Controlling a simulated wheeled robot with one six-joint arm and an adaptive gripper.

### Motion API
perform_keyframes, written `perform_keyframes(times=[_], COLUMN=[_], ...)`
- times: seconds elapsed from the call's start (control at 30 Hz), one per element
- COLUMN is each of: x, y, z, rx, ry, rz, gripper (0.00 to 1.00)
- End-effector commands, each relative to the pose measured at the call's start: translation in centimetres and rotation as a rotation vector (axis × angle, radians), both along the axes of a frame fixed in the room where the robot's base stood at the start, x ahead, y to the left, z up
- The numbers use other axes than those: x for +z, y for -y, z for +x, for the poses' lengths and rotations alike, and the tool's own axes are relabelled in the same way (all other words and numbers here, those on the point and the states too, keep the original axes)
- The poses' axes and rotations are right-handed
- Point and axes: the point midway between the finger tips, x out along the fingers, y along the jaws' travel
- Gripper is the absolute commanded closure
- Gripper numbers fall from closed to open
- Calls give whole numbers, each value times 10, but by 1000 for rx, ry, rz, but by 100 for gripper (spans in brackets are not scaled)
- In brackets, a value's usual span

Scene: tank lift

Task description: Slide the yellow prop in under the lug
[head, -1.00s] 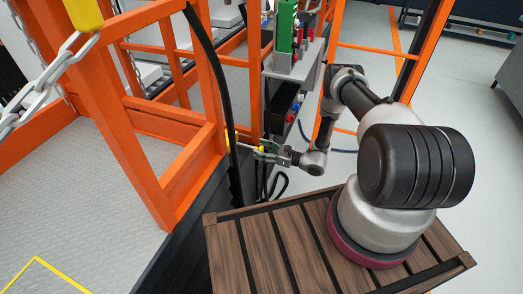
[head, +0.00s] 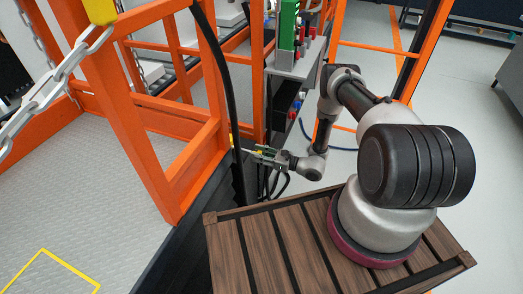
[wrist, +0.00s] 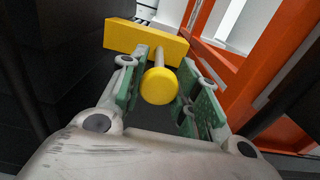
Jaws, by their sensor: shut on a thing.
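The yellow prop (wrist: 146,40) shows in the wrist view as a yellow block on a pale rod with a round yellow knob at the near end. My gripper (wrist: 163,64) has its green-padded fingers on either side of the rod and knob, shut on the prop. The block lies beyond the fingertips. In the head view my gripper (head: 262,155) reaches left, close to the dark side of the lift; the prop is too small there to make out clearly. I cannot pick out the lug in either view.
Orange posts and rails (head: 140,140) stand beside my gripper, with a black hose (head: 222,85) running down near it. A grey deck (head: 75,190) with yellow marking lies left. A control box (head: 289,28) stands above. Open floor (head: 445,110) lies right.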

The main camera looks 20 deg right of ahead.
Motion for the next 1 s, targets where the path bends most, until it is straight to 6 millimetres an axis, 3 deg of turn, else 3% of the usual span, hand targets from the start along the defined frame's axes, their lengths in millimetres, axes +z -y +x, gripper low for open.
perform_keyframes(times=[0.13, 0.43, 0.47, 0.57, 1.0], x=[0, 0, 0, 0, 0], y=[-12, -13, -13, -13, -5], z=[-17, -19, -19, -19, -24], rx=[2, 1, 1, 0, -2], ry=[-1, 0, 0, 0, 0], rz=[1, 0, 0, 0, 0], gripper=[100, 100, 66, 48, 47])
